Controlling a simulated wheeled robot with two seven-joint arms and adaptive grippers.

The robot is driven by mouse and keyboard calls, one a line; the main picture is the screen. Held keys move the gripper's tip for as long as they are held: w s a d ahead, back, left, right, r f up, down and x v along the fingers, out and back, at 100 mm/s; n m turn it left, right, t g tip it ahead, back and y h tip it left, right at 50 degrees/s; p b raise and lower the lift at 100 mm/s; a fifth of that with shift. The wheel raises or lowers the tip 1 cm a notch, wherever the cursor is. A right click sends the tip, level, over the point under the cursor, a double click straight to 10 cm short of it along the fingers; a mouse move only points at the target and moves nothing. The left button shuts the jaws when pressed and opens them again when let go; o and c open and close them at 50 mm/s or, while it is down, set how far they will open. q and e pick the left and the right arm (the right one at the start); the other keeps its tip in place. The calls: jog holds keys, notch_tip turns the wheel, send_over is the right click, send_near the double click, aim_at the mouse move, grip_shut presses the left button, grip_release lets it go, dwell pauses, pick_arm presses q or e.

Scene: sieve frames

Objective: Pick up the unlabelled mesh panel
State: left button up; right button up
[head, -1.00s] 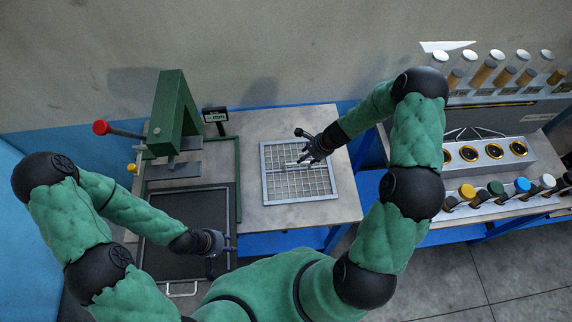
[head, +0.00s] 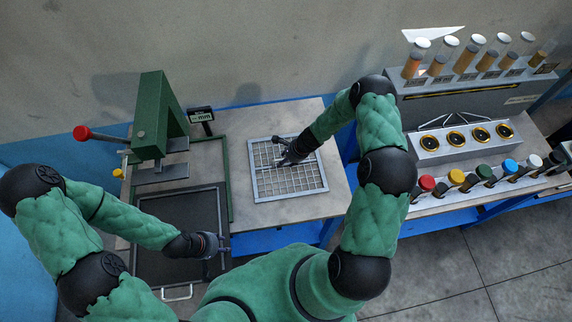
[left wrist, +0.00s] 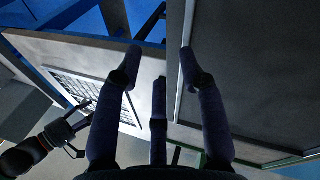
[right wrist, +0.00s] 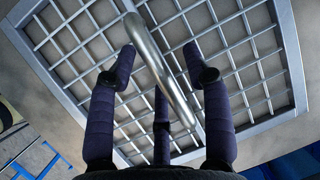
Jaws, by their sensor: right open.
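The mesh panel (head: 310,188) is a square grey metal grid in a flat frame, lying on the table right of the press. No label shows on it. In the right wrist view the mesh panel (right wrist: 284,35) fills most of the picture, with a curved metal handle (right wrist: 158,70) rising from its middle bar. My right gripper (head: 279,160) is over the panel; in its wrist view the open fingers (right wrist: 160,75) lie on either side of the handle, and I cannot tell if they touch it. My left gripper (head: 222,246) is over the dark tray's right edge, its fingers (left wrist: 160,65) apart and empty.
A green press (head: 152,120) with a red-knobbed lever stands left. A dark framed tray (head: 176,212) lies before it. A small display (head: 201,115) stands behind. On the right, a second bench holds jars, a block of round ports (head: 467,141) and a rack of coloured caps (head: 470,184).

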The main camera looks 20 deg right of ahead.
jog(key=shift+f, duration=0.1)
dwell(0.4)
grip_shut()
